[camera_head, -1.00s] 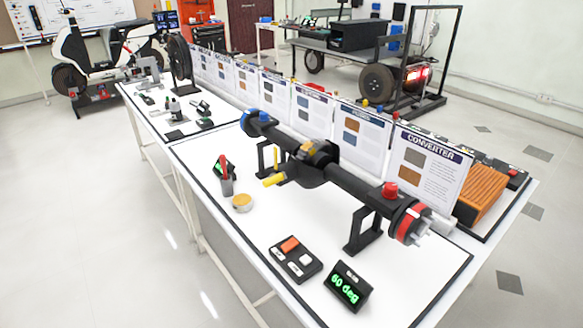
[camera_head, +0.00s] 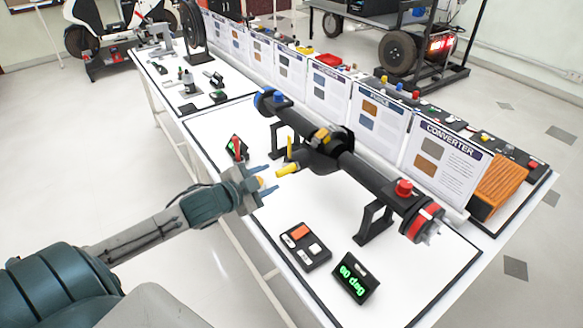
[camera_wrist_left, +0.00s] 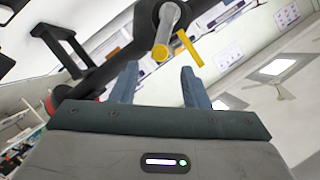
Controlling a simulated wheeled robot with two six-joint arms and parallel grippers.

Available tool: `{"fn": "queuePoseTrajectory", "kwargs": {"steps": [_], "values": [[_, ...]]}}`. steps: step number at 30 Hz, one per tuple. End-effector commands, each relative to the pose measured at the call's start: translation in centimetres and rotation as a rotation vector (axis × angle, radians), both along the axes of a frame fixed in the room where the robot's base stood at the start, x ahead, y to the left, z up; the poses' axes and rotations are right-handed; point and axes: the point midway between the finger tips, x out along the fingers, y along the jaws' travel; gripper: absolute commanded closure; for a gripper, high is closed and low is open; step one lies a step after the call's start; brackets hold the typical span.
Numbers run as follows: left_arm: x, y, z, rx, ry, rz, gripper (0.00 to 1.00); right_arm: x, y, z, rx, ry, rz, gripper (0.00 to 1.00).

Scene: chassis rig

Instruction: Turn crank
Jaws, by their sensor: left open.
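The black axle rig (camera_head: 362,180) stands on black supports on the white table. A yellow-ended crank handle (camera_head: 288,169) sticks out from its middle toward my arm, beside a thin upright yellow pointer (camera_head: 289,148). My left gripper (camera_head: 271,180) is open and empty, with its blue fingertips close to the handle's end. In the left wrist view the round yellow handle end (camera_wrist_left: 160,52) lies ahead between the two fingers (camera_wrist_left: 159,72), and the yellow pointer (camera_wrist_left: 190,48) is to its right. I cannot tell whether they touch. My right gripper is not in view.
A black display (camera_head: 355,278) shows green text like "60 deg". A black button box (camera_head: 305,246) is beside it. A small black device with a red part (camera_head: 236,147) stands behind my gripper. Poster boards (camera_head: 379,117) line the back edge.

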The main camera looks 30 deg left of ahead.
Motion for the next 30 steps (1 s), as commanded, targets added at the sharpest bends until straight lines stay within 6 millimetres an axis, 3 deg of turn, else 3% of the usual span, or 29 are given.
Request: {"fn": "queuePoseTrajectory", "kwargs": {"steps": [18, 30], "values": [[7.8, -1.1, -2.3, -0.004, -0.001, 0.000, 0.59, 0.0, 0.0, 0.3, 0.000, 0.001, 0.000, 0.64], [9.1, -1.3, -2.8, -0.002, 0.001, -0.003, 0.59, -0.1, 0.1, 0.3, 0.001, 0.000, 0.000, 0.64]]}}
